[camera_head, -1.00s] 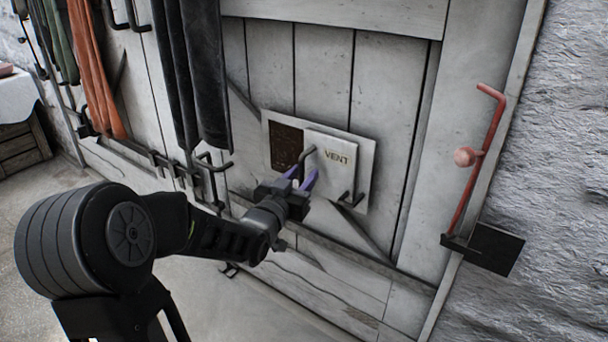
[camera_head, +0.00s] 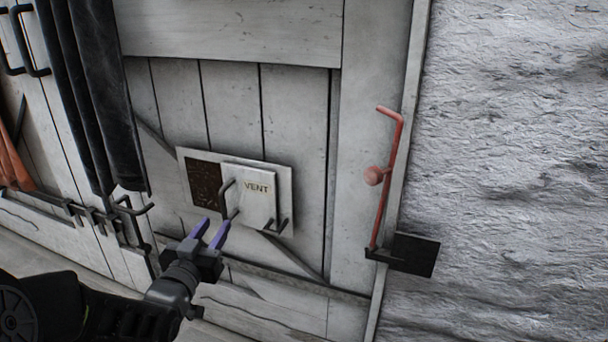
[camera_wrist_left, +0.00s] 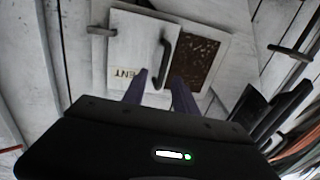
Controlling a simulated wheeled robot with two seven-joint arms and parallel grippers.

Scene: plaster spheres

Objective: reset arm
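My left gripper (camera_head: 211,232) is in front of a white wooden door, just below and left of the vent handle. Its two purple fingers stand apart with nothing between them, so it is open. The vent cover (camera_head: 250,196) is a white sliding plate marked VENT, with a dark bent handle (camera_head: 228,196). Left of the cover, a dark rusty grille (camera_head: 204,183) is exposed. In the left wrist view, the fingers (camera_wrist_left: 160,92) point towards the vent handle (camera_wrist_left: 163,62), and the grille (camera_wrist_left: 198,62) shows to its right. My right gripper is not in view.
A red lever (camera_head: 388,180) with a round knob stands in a dark bracket (camera_head: 412,254) right of the vent. Dark hanging cloths (camera_head: 98,90), an orange cloth (camera_head: 12,160) and a row of hooks (camera_head: 100,218) are at left. Rough plaster wall (camera_head: 510,150) fills the right side.

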